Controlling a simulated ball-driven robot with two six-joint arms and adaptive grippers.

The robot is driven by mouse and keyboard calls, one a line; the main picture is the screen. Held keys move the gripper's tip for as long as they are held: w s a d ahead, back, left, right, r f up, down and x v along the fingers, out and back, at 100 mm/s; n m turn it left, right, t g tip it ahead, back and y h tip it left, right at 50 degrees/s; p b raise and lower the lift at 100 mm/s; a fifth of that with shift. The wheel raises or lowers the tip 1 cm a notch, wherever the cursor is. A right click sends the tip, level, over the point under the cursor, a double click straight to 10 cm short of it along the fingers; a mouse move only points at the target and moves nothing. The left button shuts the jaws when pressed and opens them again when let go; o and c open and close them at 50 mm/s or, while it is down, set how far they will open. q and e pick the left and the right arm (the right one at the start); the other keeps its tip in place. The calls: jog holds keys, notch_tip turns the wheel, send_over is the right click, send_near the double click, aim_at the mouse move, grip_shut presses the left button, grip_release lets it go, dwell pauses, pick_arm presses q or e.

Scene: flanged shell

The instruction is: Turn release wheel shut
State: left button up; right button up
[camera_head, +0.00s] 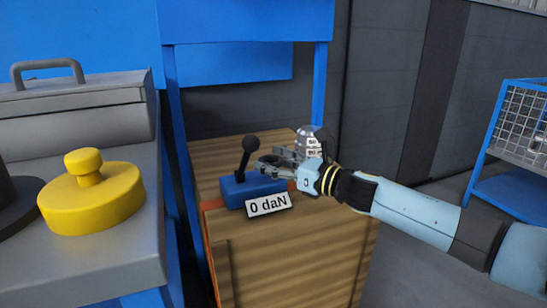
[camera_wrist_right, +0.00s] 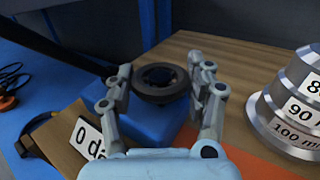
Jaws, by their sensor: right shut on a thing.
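The release wheel (camera_wrist_right: 152,91) is a small dark round wheel on the blue pump block (camera_head: 238,190). In the right wrist view it sits between the two fingers of my right gripper (camera_wrist_right: 163,84), which is shut on its rim. In the head view my right gripper (camera_head: 272,163) reaches in from the right over the block and mostly hides the wheel. A black ball-topped lever (camera_head: 247,156) stands up from the block just left of the gripper. A label (camera_head: 268,205) on the block's front reads "0 daN". My left gripper is not in view.
The block stands on a wooden cabinet top (camera_head: 215,155). A stepped grey metal piece (camera_wrist_right: 295,100) with size labels stands right of the gripper. A grey bench (camera_head: 110,250) at the left carries a yellow knobbed disc (camera_head: 92,200) and a grey toolbox (camera_head: 75,110).

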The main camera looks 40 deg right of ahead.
jog(key=shift+a+f+m+t+h, duration=0.15)
jog(key=shift+m+t+h, duration=0.15)
jog(key=shift+m+h, duration=0.45)
jog(key=m+h+b, duration=0.1)
jog(key=m+h, duration=0.1)
jog(key=h, duration=0.1)
jog(key=m+h+b, duration=0.1)
jog(key=m+h, duration=0.1)
jog(key=h, duration=0.2)
jog(key=shift+a+h+b, duration=0.1)
jog(key=shift+h+b, duration=0.15)
jog(key=shift+b, duration=0.15)
jog(key=m+g+h, duration=0.1)
jog(key=m+h, duration=0.2)
jog(key=h, duration=0.1)
jog(key=shift+b, duration=0.3)
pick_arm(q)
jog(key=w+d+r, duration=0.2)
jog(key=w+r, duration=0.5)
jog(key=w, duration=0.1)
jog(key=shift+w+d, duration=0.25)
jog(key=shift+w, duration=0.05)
pick_arm(e)
jog(key=shift+m+g+h, duration=0.9)
jog(key=shift+m+h, duration=0.25)
jog(key=shift+h, duration=0.45)
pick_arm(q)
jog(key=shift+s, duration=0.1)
pick_arm(e)
jog(key=o, duration=1.2)
